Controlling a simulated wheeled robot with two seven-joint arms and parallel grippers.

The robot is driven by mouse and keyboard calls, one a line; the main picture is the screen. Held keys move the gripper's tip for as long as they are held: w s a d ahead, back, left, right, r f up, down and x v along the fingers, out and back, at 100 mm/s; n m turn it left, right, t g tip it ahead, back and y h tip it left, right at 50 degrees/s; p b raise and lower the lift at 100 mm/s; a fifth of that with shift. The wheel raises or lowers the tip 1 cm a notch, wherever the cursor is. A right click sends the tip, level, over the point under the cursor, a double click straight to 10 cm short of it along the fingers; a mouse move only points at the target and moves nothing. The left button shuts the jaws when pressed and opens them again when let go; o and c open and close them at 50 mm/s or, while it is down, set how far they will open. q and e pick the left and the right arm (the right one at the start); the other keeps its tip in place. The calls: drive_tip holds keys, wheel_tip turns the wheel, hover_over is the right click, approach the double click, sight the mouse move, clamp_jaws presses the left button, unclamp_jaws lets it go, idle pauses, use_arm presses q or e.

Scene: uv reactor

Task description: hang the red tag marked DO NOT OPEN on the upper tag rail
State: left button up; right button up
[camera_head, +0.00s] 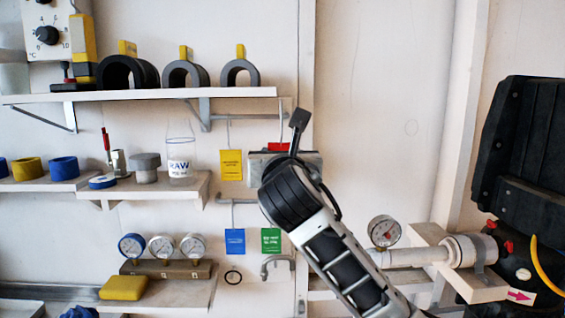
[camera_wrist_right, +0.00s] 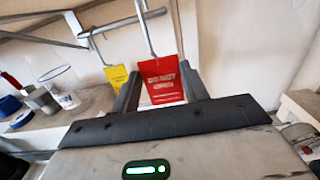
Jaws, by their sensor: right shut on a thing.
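My right gripper (camera_head: 297,130) is at the upper tag rail (camera_head: 258,116), right of the yellow tag (camera_head: 231,164). In the right wrist view, the jaws (camera_wrist_right: 158,80) are shut on the red tag (camera_wrist_right: 165,84), which has white lettering too blurred to read fully. Only a strip of the red tag (camera_head: 278,146) shows in the head view. Its wire hook (camera_wrist_right: 148,35) rises across the rail (camera_wrist_right: 122,24); I cannot tell whether it rests on the rail. The yellow tag (camera_wrist_right: 113,76) hangs left of it. My left gripper is out of view.
A blue tag (camera_head: 235,241) and a green tag (camera_head: 271,241) hang below. Shelves at left hold grey clamps (camera_head: 184,74), a RAW beaker (camera_head: 180,158) and gauges (camera_head: 163,247). A pipe with a gauge (camera_head: 384,231) is at right. The wall above the pipe is bare.

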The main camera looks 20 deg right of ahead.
drive_tip(key=shift+b+x, duration=0.55)
drive_tip(key=shift+x, duration=0.85)
drive_tip(key=b+x, duration=0.1)
drive_tip(key=x, duration=0.3)
drive_tip(key=shift+w+d+f+b, duration=0.1)
drive_tip(key=shift+w+b, duration=0.2)
drive_tip(key=shift+w, duration=0.05)
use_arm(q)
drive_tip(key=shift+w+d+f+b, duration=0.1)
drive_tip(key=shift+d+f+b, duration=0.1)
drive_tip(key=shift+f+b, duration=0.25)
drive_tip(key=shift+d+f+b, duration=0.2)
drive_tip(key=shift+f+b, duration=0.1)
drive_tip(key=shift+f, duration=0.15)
use_arm(e)
drive_tip(key=shift+w+d+f, duration=0.2)
drive_tip(key=shift+w+f, duration=0.4)
drive_tip(key=shift+f, duration=0.1)
drive_tip(key=shift+w+d+f, duration=0.15)
drive_tip(key=shift+w+f, duration=0.45)
drive_tip(key=shift+f, duration=0.1)
drive_tip(key=o, duration=1.1)
